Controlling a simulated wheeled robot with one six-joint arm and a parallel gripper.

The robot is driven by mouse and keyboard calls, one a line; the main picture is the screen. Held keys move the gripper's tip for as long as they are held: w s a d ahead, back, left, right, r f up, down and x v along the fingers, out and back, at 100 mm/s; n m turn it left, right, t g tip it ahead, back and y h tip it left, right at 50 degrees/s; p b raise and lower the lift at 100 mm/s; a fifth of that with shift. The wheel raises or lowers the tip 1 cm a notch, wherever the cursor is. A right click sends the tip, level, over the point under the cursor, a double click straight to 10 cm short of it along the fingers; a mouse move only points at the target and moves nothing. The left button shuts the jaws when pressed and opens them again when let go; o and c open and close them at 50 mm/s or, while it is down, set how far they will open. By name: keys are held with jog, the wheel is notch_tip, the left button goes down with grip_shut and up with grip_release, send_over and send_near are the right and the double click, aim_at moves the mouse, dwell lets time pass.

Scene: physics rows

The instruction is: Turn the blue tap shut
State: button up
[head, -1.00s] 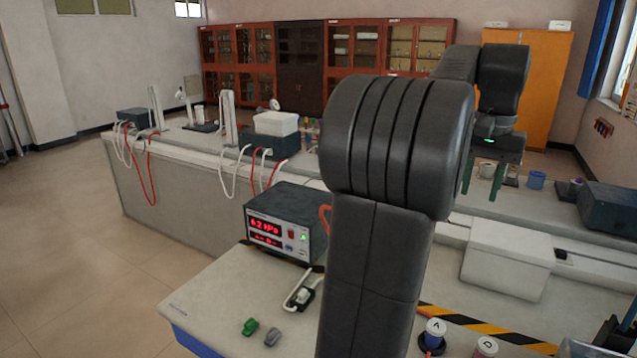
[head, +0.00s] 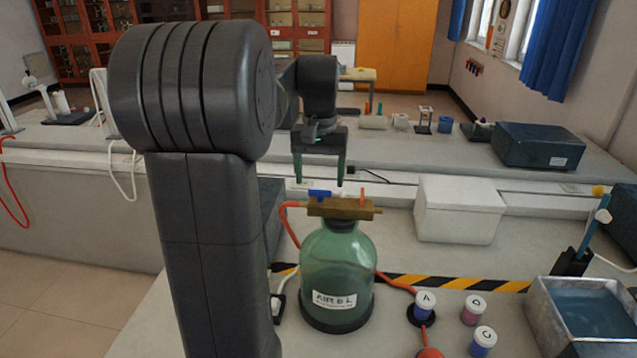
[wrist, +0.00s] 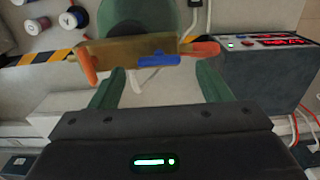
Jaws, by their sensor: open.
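The blue tap (head: 319,194) sits on the left part of a brass manifold (head: 342,208) on top of a green glass bottle (head: 336,268) labelled "AIR B L". In the wrist view the blue handle (wrist: 158,60) lies roughly along the brass bar. An orange tap (head: 362,196) on the same bar's other end lies across it in the wrist view. My gripper (head: 320,182) is open and empty, pointing down just above or behind the blue tap. In the wrist view the tap shows between the fingers, near their tips. I cannot tell whether they touch.
An orange hose (head: 290,222) joins the manifold's left end. A white box (head: 458,210) stands right of the bottle. Several lidded jars (head: 424,304) and a water tank (head: 592,312) are at front right. A power unit (wrist: 262,72) shows in the wrist view.

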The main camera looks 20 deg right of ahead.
aim_at(320, 196)
jog(key=shift+f, duration=1.4)
jog(key=shift+c, duration=0.4)
jog(key=c, duration=0.9)
